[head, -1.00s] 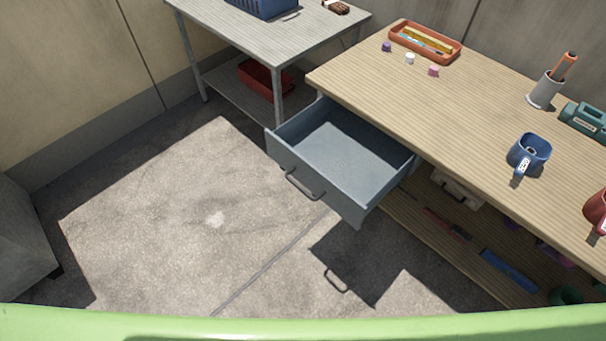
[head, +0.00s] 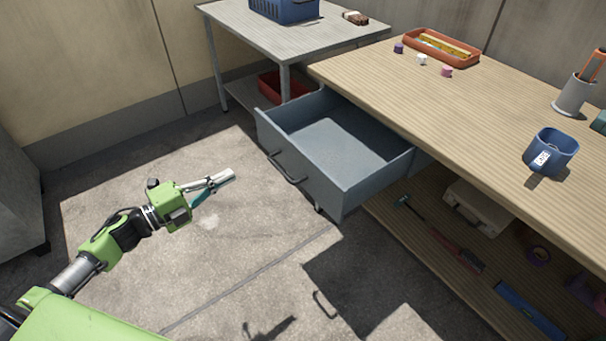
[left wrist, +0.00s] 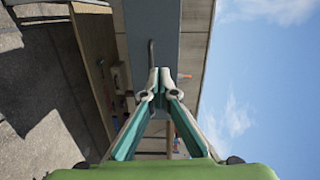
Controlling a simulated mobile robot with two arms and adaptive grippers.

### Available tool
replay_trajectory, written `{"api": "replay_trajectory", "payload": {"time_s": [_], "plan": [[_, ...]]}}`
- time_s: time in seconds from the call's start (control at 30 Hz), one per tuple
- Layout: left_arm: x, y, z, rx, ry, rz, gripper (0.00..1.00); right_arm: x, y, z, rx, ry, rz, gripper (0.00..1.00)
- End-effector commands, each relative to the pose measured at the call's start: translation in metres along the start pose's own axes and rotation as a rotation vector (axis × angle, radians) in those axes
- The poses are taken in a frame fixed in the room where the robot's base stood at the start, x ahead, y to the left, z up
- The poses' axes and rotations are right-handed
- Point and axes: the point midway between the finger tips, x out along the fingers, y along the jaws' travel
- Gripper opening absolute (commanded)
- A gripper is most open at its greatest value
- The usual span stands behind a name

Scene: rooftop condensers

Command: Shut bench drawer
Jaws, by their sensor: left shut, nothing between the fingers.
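The bench drawer (head: 310,170) is grey-blue and stands pulled out from under the wooden bench top (head: 450,110). Its inside looks empty. Its dark bar handle (head: 287,168) is on the front panel, facing left. My left gripper (head: 232,175) is shut and empty, in front of the drawer and apart from the handle. In the left wrist view the closed fingertips (left wrist: 159,75) point toward the drawer front (left wrist: 150,20), with the handle (left wrist: 151,52) just beyond them. My right gripper is not in view.
The bench holds a blue mug (head: 551,152), a grey pen cup (head: 575,95) and an orange tray (head: 441,47). A metal side table (head: 290,38) with a blue basket (head: 285,8) stands behind the drawer. The floor left of the drawer is clear. A lower shelf holds tools and a case (head: 478,212).

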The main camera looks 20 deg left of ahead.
Motion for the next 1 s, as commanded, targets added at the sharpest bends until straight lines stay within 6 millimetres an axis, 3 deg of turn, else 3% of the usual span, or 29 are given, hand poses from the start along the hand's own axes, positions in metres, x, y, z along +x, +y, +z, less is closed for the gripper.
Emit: {"api": "replay_trajectory", "payload": {"time_s": [0.1,0.27,0.7,1.0], "plan": [[0.005,-0.012,-0.012,0.061,0.058,-0.013,0.00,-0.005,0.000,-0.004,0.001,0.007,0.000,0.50],[0.018,-0.016,-0.015,0.068,0.066,-0.018,0.00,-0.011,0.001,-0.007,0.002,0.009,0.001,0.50],[0.102,-0.017,-0.019,0.064,0.063,-0.019,0.00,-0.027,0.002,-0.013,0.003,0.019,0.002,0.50],[0.139,-0.016,-0.021,0.062,0.061,-0.016,0.00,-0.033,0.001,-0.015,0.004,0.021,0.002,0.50]]}}
